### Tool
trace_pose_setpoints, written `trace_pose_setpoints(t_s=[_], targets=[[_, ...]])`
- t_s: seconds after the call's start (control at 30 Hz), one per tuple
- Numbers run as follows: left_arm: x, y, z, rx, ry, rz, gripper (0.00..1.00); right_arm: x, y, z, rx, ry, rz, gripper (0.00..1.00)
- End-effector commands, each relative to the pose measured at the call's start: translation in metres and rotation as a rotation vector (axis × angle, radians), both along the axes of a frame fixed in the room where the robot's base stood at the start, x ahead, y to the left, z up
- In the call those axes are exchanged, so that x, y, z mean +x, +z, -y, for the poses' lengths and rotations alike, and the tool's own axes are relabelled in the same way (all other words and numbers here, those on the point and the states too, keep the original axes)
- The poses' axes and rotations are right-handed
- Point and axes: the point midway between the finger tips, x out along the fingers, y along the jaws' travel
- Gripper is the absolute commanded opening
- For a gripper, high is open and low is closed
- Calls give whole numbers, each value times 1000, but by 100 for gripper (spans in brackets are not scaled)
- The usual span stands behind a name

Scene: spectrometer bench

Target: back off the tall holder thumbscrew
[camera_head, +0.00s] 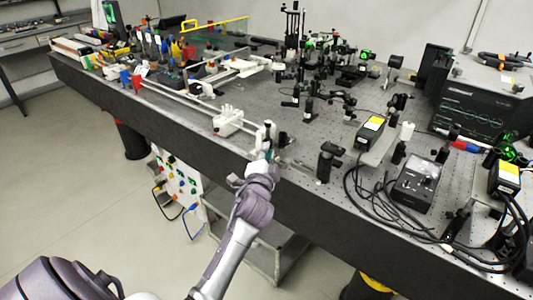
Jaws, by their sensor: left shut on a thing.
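My left gripper (268,157) is at the front edge of the optical bench (305,195), at the near end of a white rail assembly. It is shut on a small part there, next to a white upright piece (271,135). The part between the fingers is too small and too hidden by the gripper to make out, and I cannot tell for sure that it is the thumbscrew. A dark post holder (328,163) stands on the bench just right of the gripper, apart from it. My right gripper is out of view.
A white carriage (228,121) sits on the rails left of the gripper. Several optics mounts (308,108) stand behind. The floor in front is clear.

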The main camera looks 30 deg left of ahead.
Motion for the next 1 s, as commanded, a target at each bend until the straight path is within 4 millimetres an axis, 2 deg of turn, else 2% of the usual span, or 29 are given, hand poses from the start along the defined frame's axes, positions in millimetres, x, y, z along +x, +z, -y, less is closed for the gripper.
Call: trace_pose_setpoints(t_s=[0.27, 0.3, 0.43, 0.77, 0.87, 1.0], targets=[[0, -1, 0, -1, 1, -2, 0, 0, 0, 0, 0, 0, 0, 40], [0, -1, 0, 0, 1, -3, 22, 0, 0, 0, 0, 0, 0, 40], [0, -1, 0, 0, 1, -3, 42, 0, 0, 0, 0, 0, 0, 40], [-3, -1, 1, 1, 0, -1, 42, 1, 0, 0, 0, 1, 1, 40], [-12, -2, 6, 0, -1, -3, 42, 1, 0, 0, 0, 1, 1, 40], [-37, -2, 18, -2, -1, -4, 42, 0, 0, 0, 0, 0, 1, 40]])
